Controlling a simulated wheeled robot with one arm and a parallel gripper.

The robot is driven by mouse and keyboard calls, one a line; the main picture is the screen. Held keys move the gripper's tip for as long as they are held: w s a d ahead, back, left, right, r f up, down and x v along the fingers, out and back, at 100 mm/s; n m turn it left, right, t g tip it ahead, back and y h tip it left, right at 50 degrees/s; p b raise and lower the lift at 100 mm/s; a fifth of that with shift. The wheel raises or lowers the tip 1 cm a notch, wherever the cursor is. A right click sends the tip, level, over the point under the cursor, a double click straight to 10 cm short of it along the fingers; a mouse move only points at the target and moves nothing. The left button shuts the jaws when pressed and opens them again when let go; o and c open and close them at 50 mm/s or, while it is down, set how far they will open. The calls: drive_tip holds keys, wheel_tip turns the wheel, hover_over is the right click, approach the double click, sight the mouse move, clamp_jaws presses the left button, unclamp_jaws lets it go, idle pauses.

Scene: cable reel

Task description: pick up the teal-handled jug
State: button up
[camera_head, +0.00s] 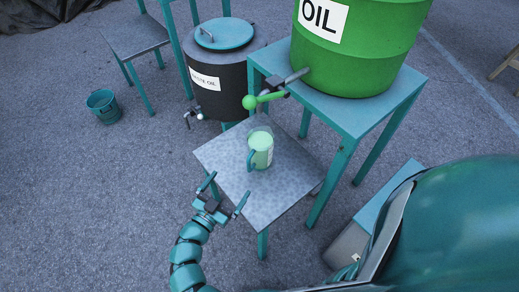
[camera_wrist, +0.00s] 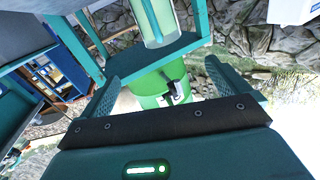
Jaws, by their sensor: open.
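The teal-handled jug (camera_head: 263,152) stands upright on a low grey-topped table (camera_head: 225,155) in the head view. It looks pale green with a clear rim, and its teal handle is on the left side. My gripper (camera_head: 225,191) is open and empty at the table's near-left edge, short of the jug and apart from it. In the wrist view, which looks upside down, my two fingers are spread wide (camera_wrist: 168,82). A pale green, clear-sided shape at the top, probably the jug (camera_wrist: 155,20), lies roughly in line with the gap between them.
A green oil drum (camera_head: 355,45) stands on a teal stand (camera_head: 400,88) behind the table. Its tap, with a green ball end (camera_head: 250,102), juts out above and behind the jug. A dark waste oil drum (camera_head: 230,82) and a teal bucket (camera_head: 103,105) stand farther left.

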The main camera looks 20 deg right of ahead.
drive_tip(key=n, duration=0.1)
approach(254, 150)
drive_tip(key=x, duration=0.5)
drive_tip(key=shift+b+x, duration=0.45)
drive_tip(key=shift+x, duration=2.6)
drive_tip(key=shift+f, duration=0.15)
drive_tip(key=shift+c, duration=0.2)
drive_tip(key=c, duration=2)
drive_tip(key=shift+o, duration=0.2)
